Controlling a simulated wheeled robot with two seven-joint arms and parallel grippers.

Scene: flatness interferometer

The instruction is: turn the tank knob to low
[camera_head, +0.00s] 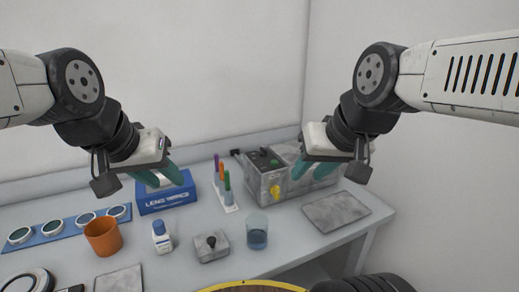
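The knob's setting marks are too small to read. My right gripper (312,170) hangs over the right part of the tank, and its teal fingers look apart with nothing visible between them. It hides part of the tank's right side. My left gripper (160,178) is above the blue lens-wipes box (166,199), left of the tank, its teal fingers also apart and empty as far as I can see.
A rack with coloured sticks (226,195) stands left of the tank. In front are a beaker of blue liquid (257,234), a small grey block with a black knob (212,246), a white bottle (161,238) and an orange cup (103,237). A flat grey plate (336,211) lies at right.

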